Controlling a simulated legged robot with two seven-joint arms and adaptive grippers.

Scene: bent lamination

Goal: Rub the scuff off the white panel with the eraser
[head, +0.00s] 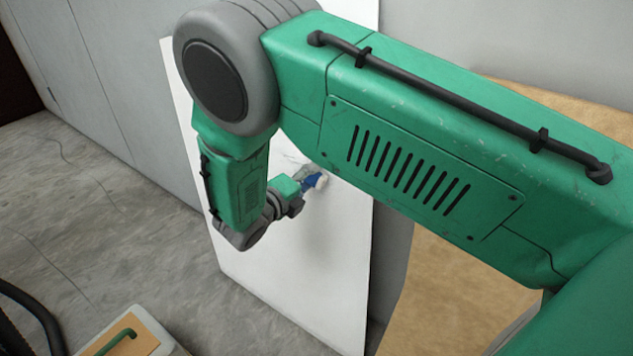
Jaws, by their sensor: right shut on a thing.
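The white panel (300,285) stands upright against the grey wall, and my right arm crosses in front of much of it. My right gripper (309,181) is at the middle of the panel, small and partly hidden by my own arm. It is shut on the eraser (321,181), which shows as a small white end beside a blue part. The eraser is at the panel's face; I cannot tell for sure whether it touches. A faint grey scuff (293,157) shows just above the gripper, partly behind my arm. My left gripper is not in view.
A pale box with a green handle (122,340) is at the bottom left, near a black hose (38,308). The grey concrete floor (110,230) is mostly clear on the left.

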